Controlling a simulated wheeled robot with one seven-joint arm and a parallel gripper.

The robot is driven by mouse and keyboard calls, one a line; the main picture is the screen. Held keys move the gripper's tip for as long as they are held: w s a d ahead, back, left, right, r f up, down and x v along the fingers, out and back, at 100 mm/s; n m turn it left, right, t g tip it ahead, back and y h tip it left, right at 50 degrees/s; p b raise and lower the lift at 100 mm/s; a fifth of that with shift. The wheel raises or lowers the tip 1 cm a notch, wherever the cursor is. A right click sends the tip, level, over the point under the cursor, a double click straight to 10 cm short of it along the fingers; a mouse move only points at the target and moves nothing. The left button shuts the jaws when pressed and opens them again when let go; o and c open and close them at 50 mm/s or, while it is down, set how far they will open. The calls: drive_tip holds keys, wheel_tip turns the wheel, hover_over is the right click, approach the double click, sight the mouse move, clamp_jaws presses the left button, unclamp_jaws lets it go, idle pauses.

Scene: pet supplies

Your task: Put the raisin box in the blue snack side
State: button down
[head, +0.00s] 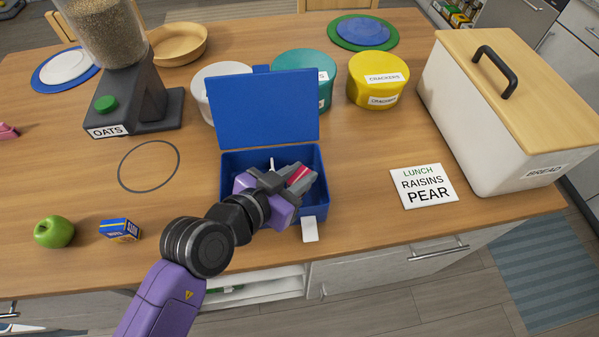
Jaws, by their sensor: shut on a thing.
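The blue lunch box (323,203) stands open on the table, its lid (263,112) raised at the back. My gripper (299,176) is over the right part of the box. It is shut on a small red thing (298,174), likely the raisin box; only a red strip with a pale edge shows between the fingers. I cannot tell whether it touches the box floor. A thin white piece (272,164) stands up inside, left of the fingers. My gripper hides much of the interior, so the compartments are unclear.
A small blue and yellow box (120,230) and a green apple (54,232) lie at the left. Canisters (378,80) stand behind the lid. A lunch card (423,186) and bread bin (480,130) are at the right. An oats dispenser (130,100) stands back left.

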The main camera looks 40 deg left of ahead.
drive_tip(key=shift+f, duration=0.35)
drive_tip(key=c, duration=1.2)
unclamp_jaws()
drive_tip(key=shift+r, duration=0.1)
drive_tip(key=shift+r+p, duration=0.4)
drive_tip(key=shift+r, duration=0.15)
drive_tip(key=b+v, duration=0.2)
drive_tip(key=v, duration=1)
